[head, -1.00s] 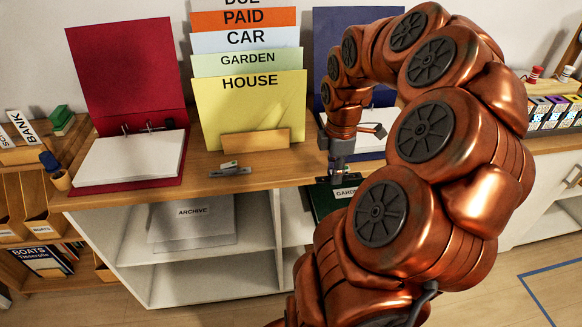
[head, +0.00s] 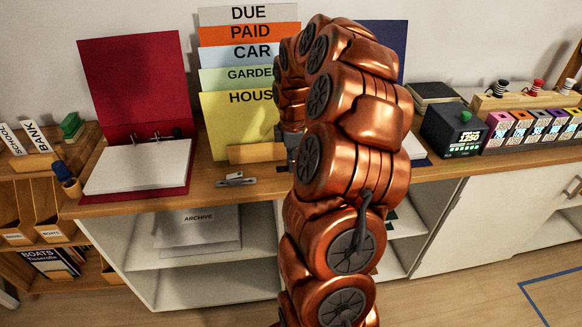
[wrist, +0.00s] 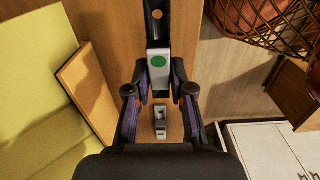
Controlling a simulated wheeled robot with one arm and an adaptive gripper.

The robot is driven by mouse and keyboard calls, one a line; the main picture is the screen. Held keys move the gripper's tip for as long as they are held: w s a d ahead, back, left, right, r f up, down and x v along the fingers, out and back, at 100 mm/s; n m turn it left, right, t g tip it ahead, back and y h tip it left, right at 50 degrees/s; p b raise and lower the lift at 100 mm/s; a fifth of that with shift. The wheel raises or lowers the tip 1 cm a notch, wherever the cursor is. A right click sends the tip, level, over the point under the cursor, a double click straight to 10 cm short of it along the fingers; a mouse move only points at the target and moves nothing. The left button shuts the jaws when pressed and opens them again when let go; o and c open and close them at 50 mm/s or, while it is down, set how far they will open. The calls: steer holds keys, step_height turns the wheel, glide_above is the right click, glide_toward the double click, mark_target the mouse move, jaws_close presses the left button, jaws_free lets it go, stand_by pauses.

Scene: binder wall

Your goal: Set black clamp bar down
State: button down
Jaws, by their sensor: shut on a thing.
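In the wrist view, my gripper (wrist: 159,92) is shut on the black clamp bar (wrist: 158,22). The bar is a dark strip with a round hole and a pale block bearing a green dot, and it extends away from the fingers. A small grey metal piece shows between the fingers; I cannot tell whether it belongs to the bar. In the head view the gripper (head: 292,146) is mostly hidden behind my arm, and the bar is hidden. A similar grey metal clamp (head: 236,180) lies on the wooden top (head: 215,187).
A wooden holder (head: 254,153) with tabbed folders (head: 237,112) stands behind the grey clamp. An open red binder (head: 137,90) is at left, a black device (head: 452,130) at right. A woven basket (wrist: 270,22) shows in the wrist view. Front wooden top near the clamp is clear.

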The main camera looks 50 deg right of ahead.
steer(key=shift+w, duration=0.25)
steer(key=shift+f+p, duration=0.6)
steer(key=shift+f, duration=1.15)
steer(key=shift+f, duration=0.15)
steer(key=c, duration=1)
jaws_free()
